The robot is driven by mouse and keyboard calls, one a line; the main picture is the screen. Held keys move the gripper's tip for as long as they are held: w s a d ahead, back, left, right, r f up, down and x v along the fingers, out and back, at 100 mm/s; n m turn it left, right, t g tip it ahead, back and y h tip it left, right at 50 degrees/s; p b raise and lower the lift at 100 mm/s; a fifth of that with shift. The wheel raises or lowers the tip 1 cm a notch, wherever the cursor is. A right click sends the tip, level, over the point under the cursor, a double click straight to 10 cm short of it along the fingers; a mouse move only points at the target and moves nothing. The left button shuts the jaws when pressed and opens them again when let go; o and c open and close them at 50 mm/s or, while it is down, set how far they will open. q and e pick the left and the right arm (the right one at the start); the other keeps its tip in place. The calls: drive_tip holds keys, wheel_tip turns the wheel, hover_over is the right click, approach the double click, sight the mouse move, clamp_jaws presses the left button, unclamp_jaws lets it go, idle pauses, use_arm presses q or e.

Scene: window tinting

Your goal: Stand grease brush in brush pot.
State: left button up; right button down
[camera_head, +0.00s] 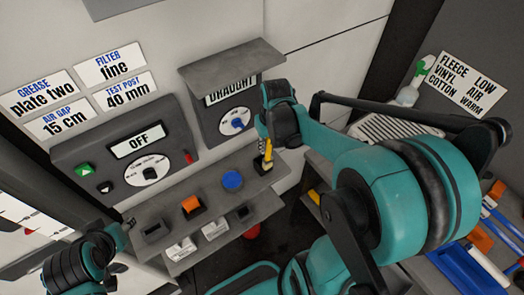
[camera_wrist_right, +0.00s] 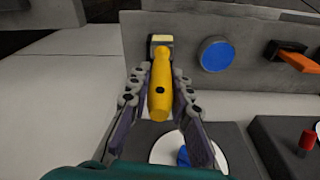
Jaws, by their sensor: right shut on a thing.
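The grease brush has a yellow handle (camera_head: 267,149) and hangs below my right gripper at the right end of the upper shelf. In the right wrist view the yellow handle (camera_wrist_right: 160,95) lies between the two fingers of my right gripper (camera_wrist_right: 160,108), which is shut on it. The handle points toward the camera, and the dark and pale brush head (camera_wrist_right: 160,41) is at its far end, by the shelf. I cannot tell whether the head touches the shelf. My left gripper (camera_head: 122,243) is at lower left, its fingers unclear. I cannot identify the brush pot for certain.
A blue disc (camera_head: 232,181), an orange block (camera_head: 191,206) and a dark square holder (camera_head: 153,231) sit on the upper shelf (camera_head: 213,196). White labelled boxes (camera_head: 180,249) stand below. The draught panel (camera_head: 232,116) rises behind the brush. A red thing (camera_head: 252,231) is lower down.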

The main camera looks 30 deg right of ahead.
drive_tip(key=w+f+b, duration=0.2)
drive_tip(key=w+f, duration=0.1)
drive_tip(key=f, duration=0.3)
drive_tip(key=c, duration=1.7)
unclamp_jaws()
drive_tip(key=shift+a+f, duration=0.1)
drive_tip(key=shift+c, duration=0.2)
drive_tip(key=o, duration=0.3)
drive_tip(key=shift+w, duration=0.1)
drive_tip(key=shift+o, duration=0.2)
drive_tip(key=shift+d+f, duration=0.1)
drive_tip(key=shift+d, duration=0.1)
drive_tip(key=shift+w, duration=0.1)
